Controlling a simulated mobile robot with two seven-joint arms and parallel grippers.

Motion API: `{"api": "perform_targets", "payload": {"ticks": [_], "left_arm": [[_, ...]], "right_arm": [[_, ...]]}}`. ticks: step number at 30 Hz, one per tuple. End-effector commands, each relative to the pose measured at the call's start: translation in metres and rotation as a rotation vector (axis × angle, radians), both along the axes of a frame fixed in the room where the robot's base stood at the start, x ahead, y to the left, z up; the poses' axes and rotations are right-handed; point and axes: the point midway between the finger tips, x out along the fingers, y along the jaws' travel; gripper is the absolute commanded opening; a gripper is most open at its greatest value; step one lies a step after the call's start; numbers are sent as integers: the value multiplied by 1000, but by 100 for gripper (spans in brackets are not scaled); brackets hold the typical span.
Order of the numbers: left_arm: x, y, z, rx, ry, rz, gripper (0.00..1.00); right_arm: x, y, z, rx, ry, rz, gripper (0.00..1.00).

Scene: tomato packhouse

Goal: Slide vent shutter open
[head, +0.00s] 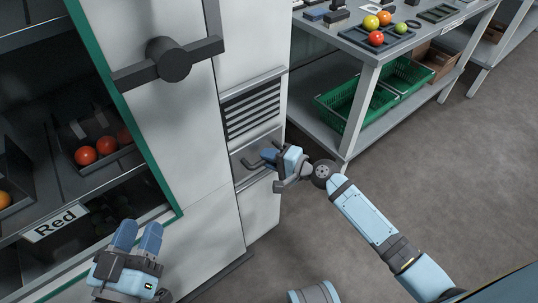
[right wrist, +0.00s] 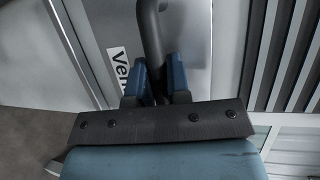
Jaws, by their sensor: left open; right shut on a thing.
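The vent shutter (head: 240,155) is a grey panel on the front of the white cabinet, just below dark horizontal vent slats (head: 252,108). Its dark bar handle (head: 249,164) sticks out. My right gripper (head: 268,158) is shut on the handle, partly hiding it. In the right wrist view the handle (right wrist: 152,35) runs between the two blue fingers, the shutter (right wrist: 188,40) shows behind with a partly hidden label beginning "Ven" (right wrist: 118,65), and the slats (right wrist: 290,50) are at the right. My left gripper (head: 138,236) is open and empty at the lower left.
A dark cross-bar lever (head: 170,60) juts from the cabinet above. A shelf of tomatoes labelled "Red" (head: 55,222) is at left. A table (head: 345,40) with tomatoes stands at the back right, green crates (head: 345,103) beneath. The floor at lower right is clear.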

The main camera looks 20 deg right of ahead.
Motion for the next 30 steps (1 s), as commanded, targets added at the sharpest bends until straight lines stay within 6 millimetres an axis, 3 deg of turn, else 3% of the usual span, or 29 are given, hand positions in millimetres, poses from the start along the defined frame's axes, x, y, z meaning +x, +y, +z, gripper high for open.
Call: {"api": "perform_targets", "payload": {"ticks": [6,15,16,19,30], "left_arm": [[-2,-4,13,-39,-57,-13,43],[-2,-3,13,-40,-59,-12,43],[-2,-4,13,-40,-59,-12,43],[-2,-3,13,-39,-58,-13,43],[-2,-3,14,-36,-55,-12,43]], "right_arm": [[-1,0,-10,-1,2,2,0],[-1,0,-13,-3,5,2,0],[-1,0,-13,-4,6,2,21],[-1,0,-13,-3,5,1,42],[-5,-5,-8,-2,2,0,42]]}}
